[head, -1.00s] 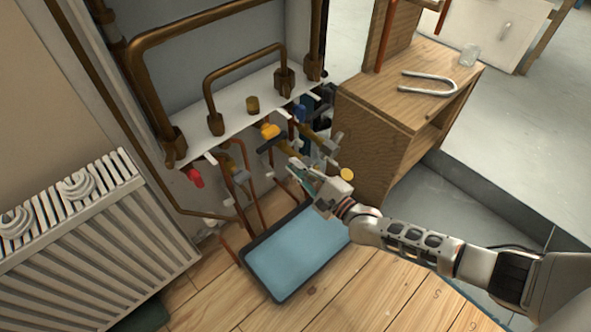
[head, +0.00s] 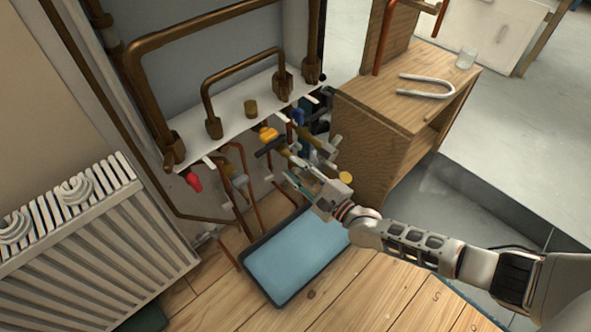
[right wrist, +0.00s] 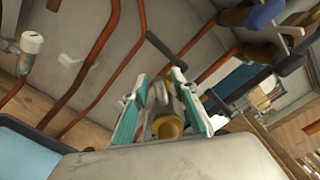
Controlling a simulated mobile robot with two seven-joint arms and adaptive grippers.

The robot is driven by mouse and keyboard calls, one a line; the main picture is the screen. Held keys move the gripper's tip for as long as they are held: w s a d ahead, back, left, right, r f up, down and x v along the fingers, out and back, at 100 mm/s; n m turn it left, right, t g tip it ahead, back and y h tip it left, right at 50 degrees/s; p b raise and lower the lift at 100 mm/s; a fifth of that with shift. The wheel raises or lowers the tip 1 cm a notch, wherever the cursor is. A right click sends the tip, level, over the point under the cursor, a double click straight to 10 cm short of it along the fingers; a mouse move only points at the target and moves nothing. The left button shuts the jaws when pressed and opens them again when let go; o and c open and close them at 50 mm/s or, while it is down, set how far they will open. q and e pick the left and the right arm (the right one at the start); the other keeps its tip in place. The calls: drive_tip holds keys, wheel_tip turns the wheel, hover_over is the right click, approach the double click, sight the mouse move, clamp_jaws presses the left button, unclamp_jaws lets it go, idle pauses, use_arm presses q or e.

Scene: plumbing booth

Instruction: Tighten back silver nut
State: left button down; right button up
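My right gripper (head: 298,176) reaches in from the right, below the pipe valves. In the right wrist view, its two teal-padded fingers (right wrist: 164,108) are spread apart. A brass fitting (right wrist: 168,127) and a silver nut-like part (right wrist: 162,93) show between the fingers, and I see a gap beside them. I cannot tell whether either finger touches them. In the head view the gripper partly hides this spot, and I cannot single out the back silver nut there. My left gripper is out of view.
Valves with yellow (head: 268,134), blue (head: 298,117) and red (head: 194,182) handles sit under a white shelf (head: 232,120) among copper pipes. A blue tray (head: 295,255) lies on the floor below. A wooden cabinet (head: 375,140) stands close on the right, a radiator (head: 95,250) on the left.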

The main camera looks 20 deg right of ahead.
drive_tip(key=v, duration=1.2)
idle(0.3)
